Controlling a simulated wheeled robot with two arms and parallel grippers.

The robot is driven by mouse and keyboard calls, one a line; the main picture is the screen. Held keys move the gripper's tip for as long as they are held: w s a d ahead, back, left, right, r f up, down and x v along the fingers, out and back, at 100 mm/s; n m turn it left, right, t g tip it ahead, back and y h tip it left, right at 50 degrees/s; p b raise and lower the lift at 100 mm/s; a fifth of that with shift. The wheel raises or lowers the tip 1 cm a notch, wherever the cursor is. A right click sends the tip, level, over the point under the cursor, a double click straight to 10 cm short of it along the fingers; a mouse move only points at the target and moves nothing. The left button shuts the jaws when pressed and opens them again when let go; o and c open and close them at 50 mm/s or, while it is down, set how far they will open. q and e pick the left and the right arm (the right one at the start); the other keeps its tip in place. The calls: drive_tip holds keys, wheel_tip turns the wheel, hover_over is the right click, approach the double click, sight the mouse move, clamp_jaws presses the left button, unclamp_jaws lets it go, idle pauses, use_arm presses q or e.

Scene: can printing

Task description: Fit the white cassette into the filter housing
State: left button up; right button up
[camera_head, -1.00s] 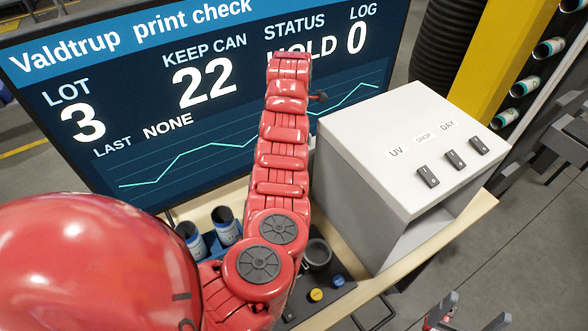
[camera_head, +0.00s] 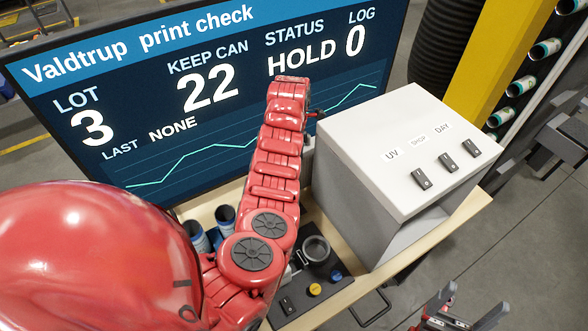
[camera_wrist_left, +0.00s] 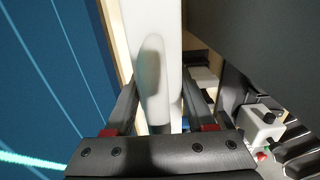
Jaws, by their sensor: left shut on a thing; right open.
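My left arm reaches up in front of the screen in the head view, and its gripper is hidden there. In the left wrist view my left gripper (camera_wrist_left: 163,108) is shut on a long white piece (camera_wrist_left: 154,25), which looks like the white cassette. The piece stands out between the fingers beyond the tips, and a shadow lies on its face. My right gripper (camera_head: 467,307) is open and empty at the bottom right of the head view, apart from the table. I cannot pick out the filter housing for certain in either view.
A light grey box (camera_head: 370,140) with several switches stands right of my left arm. The large screen (camera_head: 130,130) stands behind it. Two cans (camera_head: 226,217) and a dark panel with a ring holder (camera_head: 316,249) and buttons are near the arm.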

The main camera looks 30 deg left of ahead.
use_arm(q)
clamp_jaws()
